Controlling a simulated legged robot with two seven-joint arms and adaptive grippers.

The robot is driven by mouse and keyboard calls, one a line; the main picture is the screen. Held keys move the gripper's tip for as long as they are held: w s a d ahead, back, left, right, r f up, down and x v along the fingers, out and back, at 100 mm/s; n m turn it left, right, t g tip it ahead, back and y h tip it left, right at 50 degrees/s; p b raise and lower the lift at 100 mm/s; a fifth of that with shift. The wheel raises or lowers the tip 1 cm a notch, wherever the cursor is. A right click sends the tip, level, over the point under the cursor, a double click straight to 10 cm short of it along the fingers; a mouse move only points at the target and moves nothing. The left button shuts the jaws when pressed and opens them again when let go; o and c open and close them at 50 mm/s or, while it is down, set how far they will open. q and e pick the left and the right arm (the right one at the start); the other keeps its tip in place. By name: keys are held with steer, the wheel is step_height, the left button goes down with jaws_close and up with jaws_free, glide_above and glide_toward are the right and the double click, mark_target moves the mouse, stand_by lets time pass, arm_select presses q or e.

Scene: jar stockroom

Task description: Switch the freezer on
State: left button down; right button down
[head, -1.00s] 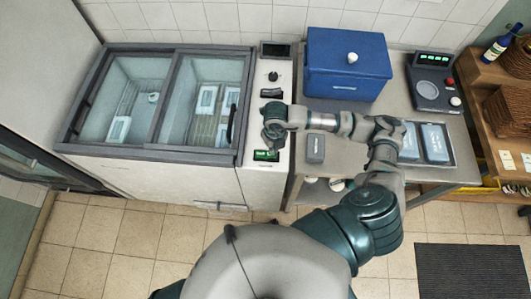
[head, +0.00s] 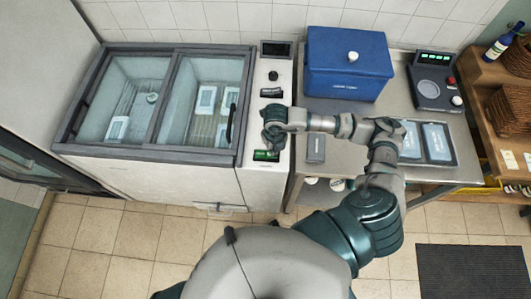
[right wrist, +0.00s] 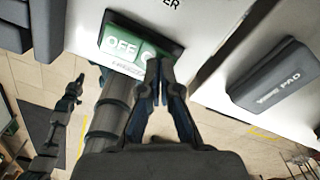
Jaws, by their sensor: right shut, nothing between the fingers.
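The white chest freezer (head: 150,178) with glass sliding lids stands at the left in the head view. Its control panel (head: 279,183) runs down its right side. A green switch (head: 266,156) sits near the panel's front end. In the right wrist view this switch (right wrist: 122,62) reads OFF, with a white round part at its right end. My right gripper (right wrist: 162,68) is shut and empty, its tips over that right end; I cannot tell whether they touch. In the head view the right gripper (head: 272,143) is just behind the switch. An arm, probably my left, hangs at the wrist view's left (right wrist: 70,95).
The panel also bears a knob (head: 273,76), a dark rocker (head: 271,93) and a dark display (head: 276,49). A steel table (head: 345,140) on the right holds a blue box (head: 345,65), a grey pad (head: 316,149) and a scale (head: 434,88).

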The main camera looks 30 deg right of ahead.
steer(key=shift+f, duration=0.35)
steer(key=shift+r+p, duration=2.1)
steer(key=shift+r, duration=1.5)
steer(key=shift+f, duration=0.1)
